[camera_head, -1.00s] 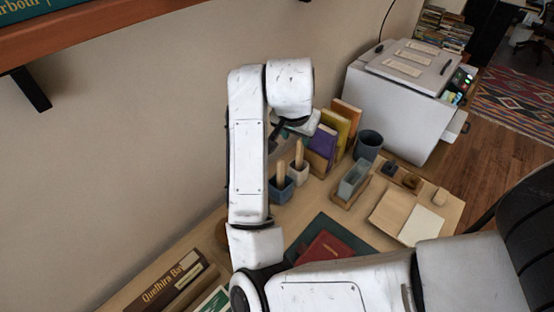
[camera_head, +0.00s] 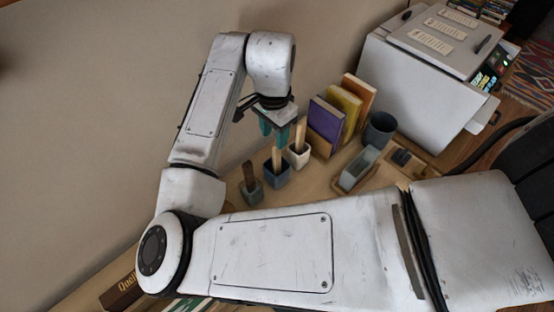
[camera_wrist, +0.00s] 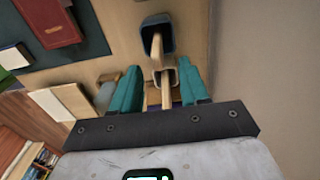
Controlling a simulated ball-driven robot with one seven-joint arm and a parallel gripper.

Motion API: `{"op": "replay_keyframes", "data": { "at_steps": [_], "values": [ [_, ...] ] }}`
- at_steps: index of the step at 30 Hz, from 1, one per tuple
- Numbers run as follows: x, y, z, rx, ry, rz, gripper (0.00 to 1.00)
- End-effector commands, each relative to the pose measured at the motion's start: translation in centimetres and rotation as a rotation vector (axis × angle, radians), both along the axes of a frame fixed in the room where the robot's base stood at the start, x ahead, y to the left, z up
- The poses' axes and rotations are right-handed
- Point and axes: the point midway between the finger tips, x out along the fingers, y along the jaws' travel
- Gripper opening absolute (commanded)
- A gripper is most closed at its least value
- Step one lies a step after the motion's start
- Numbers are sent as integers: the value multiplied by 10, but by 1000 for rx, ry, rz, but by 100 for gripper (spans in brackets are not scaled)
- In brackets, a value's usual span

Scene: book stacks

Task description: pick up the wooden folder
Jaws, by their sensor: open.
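Three flat wooden sticks stand upright in small square cups in the head view. A dark brown stick (camera_head: 249,176) is in a grey-green cup (camera_head: 252,195). A light stick (camera_head: 276,157) is in a dark blue cup (camera_head: 278,176). Another light stick (camera_head: 300,133) is in a white cup (camera_head: 297,159). I cannot tell which one is the folder. My gripper (camera_head: 274,132) is open with teal fingers pointing down, above the cups. In the wrist view a light stick (camera_wrist: 167,95) from the pale cup (camera_wrist: 165,64) shows between the spread fingers, with no visible grip.
A rack with purple (camera_head: 326,119), yellow and orange books stands right of the cups. A large white printer (camera_head: 425,75) stands behind. The wall is close on the left.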

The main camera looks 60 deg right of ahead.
Motion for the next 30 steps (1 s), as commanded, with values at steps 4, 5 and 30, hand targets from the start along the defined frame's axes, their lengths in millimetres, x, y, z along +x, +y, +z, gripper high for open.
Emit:
{"op": "replay_keyframes", "data": {
  "at_steps": [4,5,30],
  "values": [
    [-1,-1,-8,-1,-1,1,45],
    [-2,-1,-11,0,0,1,45],
    [-5,-4,-55,-2,-2,1,22]
  ]
}}
